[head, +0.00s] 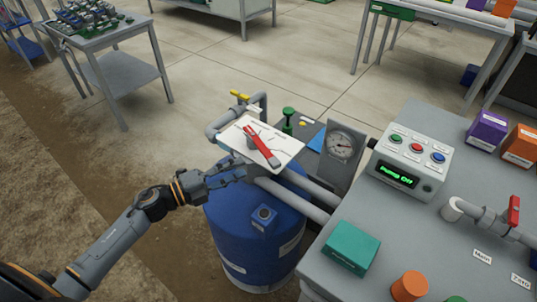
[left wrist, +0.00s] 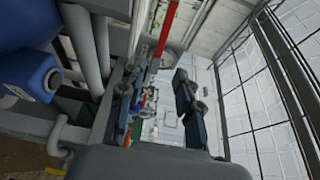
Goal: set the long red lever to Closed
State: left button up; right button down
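The long red lever (head: 262,146) lies over a white plate with small markings (head: 285,141), slanting from upper left to lower right. The plate's labels are too small to read. My left gripper (head: 238,172) is just below and left of the plate, apart from the lever. In the left wrist view my left gripper (left wrist: 156,86) has its two fingers spread with nothing between them. A red bar, seemingly the lever (left wrist: 167,28), shows at the top of that view beyond the fingers. My right gripper is not in view.
A blue barrel (head: 245,235) stands under the plate, with grey pipes around it. A gauge (head: 341,147) is to the right. A control box (head: 409,163) reads "Pump Off" on the grey bench. A shorter red handle (head: 514,212) sits on a pipe at far right.

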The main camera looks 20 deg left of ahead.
aim_at(265, 157)
pick_arm(q)
jog(key=p+x, duration=0.1)
jog(key=x, duration=0.9)
jog(key=shift+w+d, duration=0.1)
jog(key=shift+w, duration=0.2)
grip_shut()
